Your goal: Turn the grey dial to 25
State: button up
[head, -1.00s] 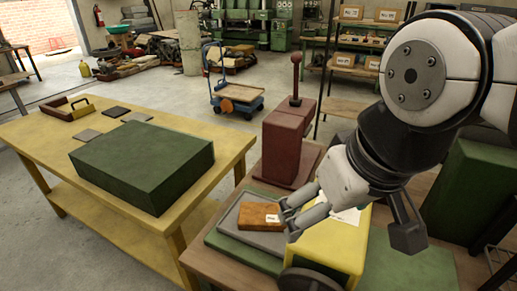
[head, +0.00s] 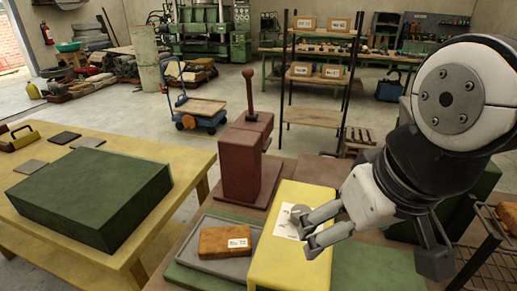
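The grey dial (head: 299,211) sits on a white label plate (head: 284,226) on top of the yellow box (head: 273,262). It is small and partly hidden by my gripper, and I cannot read its setting or any numbers. My gripper (head: 304,234) is over the box top from the right, with its two fingers apart and nothing seen between them. The upper fingertip is close to the dial in the picture. I cannot tell whether it touches.
A brown block with a white label (head: 225,242) lies on a grey tray (head: 206,259) left of the yellow box. A dark red machine with a lever (head: 240,165) stands behind. A yellow table (head: 150,242) bears a big green block (head: 95,195). A black rack (head: 480,245) stands right.

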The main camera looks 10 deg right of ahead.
aim_at(297, 209)
jog(key=j, duration=0.55)
jog(key=i+j, duration=0.15)
jog(key=j, duration=0.95)
jog(key=i, duration=0.05)
